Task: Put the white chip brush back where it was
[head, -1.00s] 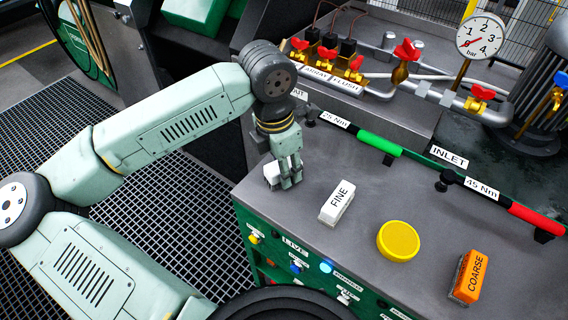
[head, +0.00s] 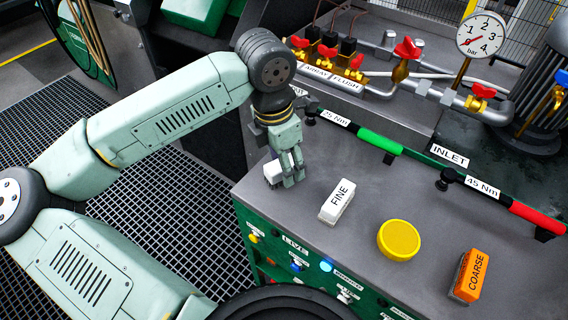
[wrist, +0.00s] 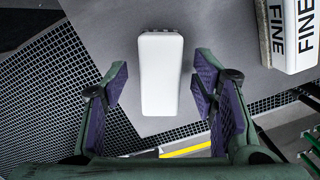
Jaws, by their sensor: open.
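The white chip brush (head: 272,173) rests on the grey bench top near its left corner, seen as a plain white block. In the wrist view the white chip brush (wrist: 160,72) lies between and ahead of my fingers, with a gap on either side. My gripper (head: 289,180) is open, pointing down at the brush, and partly hides it in the head view. The wrist view shows both purple-padded fingers of my gripper (wrist: 159,88) spread apart.
A white brush marked FINE (head: 337,201) lies to the right. Beyond it are a yellow round tin (head: 398,240) and an orange COARSE brush (head: 468,276). Green-handled (head: 380,143) and red-handled (head: 536,218) torque wrenches lie along the back. The bench's left edge is close to the brush.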

